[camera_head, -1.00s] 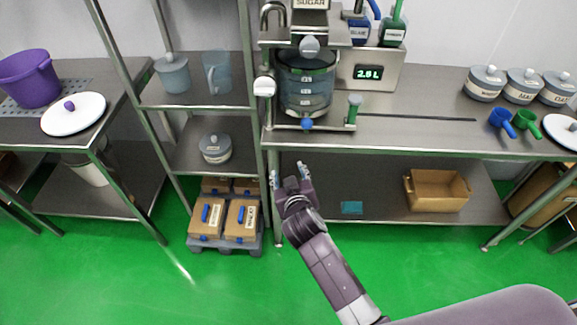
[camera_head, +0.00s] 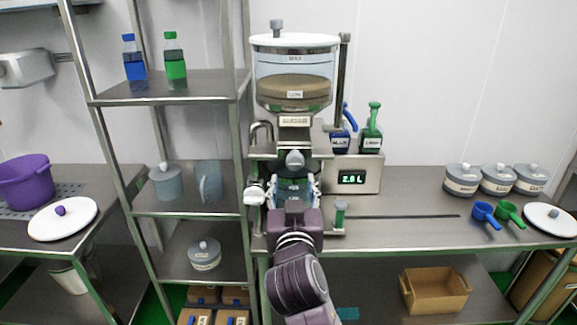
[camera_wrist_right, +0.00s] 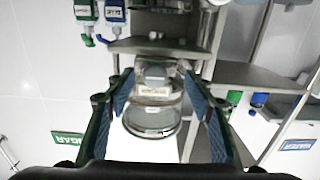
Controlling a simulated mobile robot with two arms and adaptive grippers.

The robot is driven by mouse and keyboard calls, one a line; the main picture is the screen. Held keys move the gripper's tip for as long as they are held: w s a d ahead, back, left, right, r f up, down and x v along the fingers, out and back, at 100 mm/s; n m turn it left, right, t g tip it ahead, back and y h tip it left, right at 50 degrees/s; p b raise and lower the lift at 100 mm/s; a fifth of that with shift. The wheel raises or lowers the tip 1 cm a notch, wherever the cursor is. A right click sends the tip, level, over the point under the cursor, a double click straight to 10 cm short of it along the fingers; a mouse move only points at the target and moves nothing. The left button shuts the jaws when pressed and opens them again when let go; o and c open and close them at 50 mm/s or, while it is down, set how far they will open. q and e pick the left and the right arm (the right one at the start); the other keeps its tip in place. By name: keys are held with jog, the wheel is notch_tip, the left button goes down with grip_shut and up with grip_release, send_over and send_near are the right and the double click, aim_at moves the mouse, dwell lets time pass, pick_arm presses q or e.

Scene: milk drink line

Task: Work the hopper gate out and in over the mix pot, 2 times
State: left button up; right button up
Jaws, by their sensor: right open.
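The clear hopper (camera_head: 294,75) with brown powder and a white lid stands above the stand. A grey knob (camera_head: 295,158), which looks like the gate's handle, juts forward below the hopper; it also shows in the right wrist view (camera_wrist_right: 154,74). The mix pot (camera_head: 292,183) sits below it, mostly hidden behind my gripper. My right gripper (camera_head: 293,186) is open, pointing at the stand just below the knob. In the right wrist view my open fingers (camera_wrist_right: 158,82) stand either side of the knob, apparently not touching it. My left gripper is not in view.
A white-capped valve (camera_head: 254,194) is close left of my gripper and a green-topped post (camera_head: 340,213) close right. A scale display (camera_head: 352,178) is behind. Blue (camera_head: 485,212) and green scoops (camera_head: 508,211) lie further right.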

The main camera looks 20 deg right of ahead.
aim_at(295, 163)
jog(key=w, duration=0.2)
jog(key=w+d+r+p, duration=0.1)
jog(key=w, duration=0.1)
jog(key=w+d+p, duration=0.1)
jog(key=w, duration=0.1)
jog(key=shift+d+r, duration=0.2)
jog(key=shift+r, duration=0.2)
jog(key=shift+w+d+f+p, duration=0.15)
jog(key=shift+w+p, duration=0.15)
jog(key=shift+w, duration=0.3)
jog(key=shift+c, duration=0.6)
grip_shut()
